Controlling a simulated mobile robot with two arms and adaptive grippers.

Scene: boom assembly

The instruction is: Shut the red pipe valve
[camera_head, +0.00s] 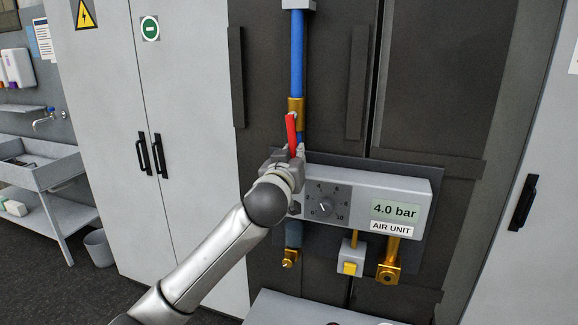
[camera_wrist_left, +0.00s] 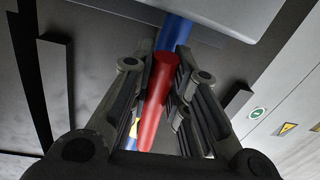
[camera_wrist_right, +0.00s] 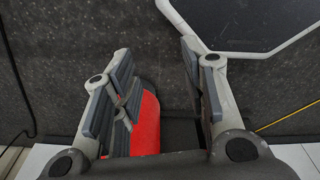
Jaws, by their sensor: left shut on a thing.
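The red valve handle (camera_head: 291,135) stands nearly upright, slightly tilted, in front of the vertical blue pipe (camera_head: 297,55), just below a brass fitting (camera_head: 296,106). My left gripper (camera_head: 293,158) is at the handle's lower part. In the left wrist view, the red handle (camera_wrist_left: 157,105) lies between the fingers of the left gripper (camera_wrist_left: 160,72), which is shut on it. The gripper and wrist hide the valve body. My right gripper (camera_wrist_right: 157,62) shows only in the right wrist view; its fingers are apart, with nothing held between them.
The air unit (camera_head: 352,195) reads 4.0 bar and has a dial (camera_head: 320,204) close right of my left gripper. Below it are a yellow button (camera_head: 350,268) and a brass outlet (camera_head: 389,271). A red object (camera_wrist_right: 147,122) lies beyond my right gripper's left finger.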

